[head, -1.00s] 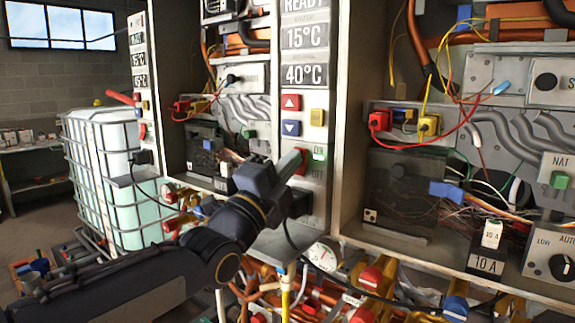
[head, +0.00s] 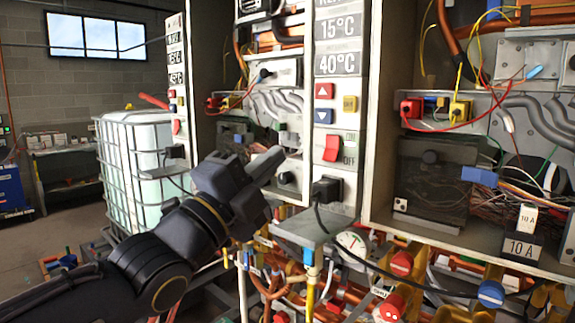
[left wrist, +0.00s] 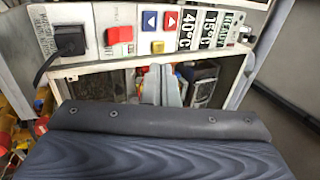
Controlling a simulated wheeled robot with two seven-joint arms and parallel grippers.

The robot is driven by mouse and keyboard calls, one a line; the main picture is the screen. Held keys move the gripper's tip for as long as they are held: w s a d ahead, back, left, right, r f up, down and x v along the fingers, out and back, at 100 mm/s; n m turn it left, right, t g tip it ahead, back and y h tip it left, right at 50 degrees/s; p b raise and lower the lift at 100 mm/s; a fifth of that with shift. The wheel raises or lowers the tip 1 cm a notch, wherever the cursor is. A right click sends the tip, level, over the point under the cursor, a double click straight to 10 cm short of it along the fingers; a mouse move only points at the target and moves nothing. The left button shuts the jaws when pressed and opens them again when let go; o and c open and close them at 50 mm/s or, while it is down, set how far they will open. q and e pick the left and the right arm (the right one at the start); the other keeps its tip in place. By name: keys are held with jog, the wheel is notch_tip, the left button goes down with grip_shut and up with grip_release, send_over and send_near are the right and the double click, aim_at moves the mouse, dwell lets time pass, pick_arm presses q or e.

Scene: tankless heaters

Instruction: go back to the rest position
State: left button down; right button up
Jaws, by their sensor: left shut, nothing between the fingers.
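My left gripper (head: 266,166) is in front of the middle heater in the head view, its closed fingers pointing up and right. It holds nothing and is apart from the red ON/OFF switch (head: 332,148) to its right. In the left wrist view the closed fingertips (left wrist: 160,85) show in front of the open heater cabinet, and the red switch (left wrist: 120,34) sits above them. My right gripper is in neither view.
The control strip holds temperature displays (head: 340,64) and a black plug (head: 327,190) with a cable. Pipes and red-capped valves (head: 401,263) crowd below. A second open heater (head: 372,120) stands right. A caged white tank (head: 140,165) and open floor lie left.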

pick_arm(q)
jog(key=shift+s+a, duration=0.15)
jog(key=shift+s, duration=0.05)
jog(key=s+a+f+n+g+y+p, duration=0.1)
jog(key=s+a+f+n+g+y, duration=0.15)
jog(key=a+f+n+y, duration=0.5)
jog(key=s+a+f+n+g+y, duration=0.25)
jog(key=a+f+n, duration=0.5)
jog(key=f, duration=0.65)
jog(key=s+d+f+n+g+p, duration=0.1)
jog(key=s+f+n+g, duration=0.7)
jog(key=s+f+n, duration=0.4)
jog(key=s+f, duration=0.4)
jog(key=f, duration=0.1)
jog(key=shift+s+f, duration=0.25)
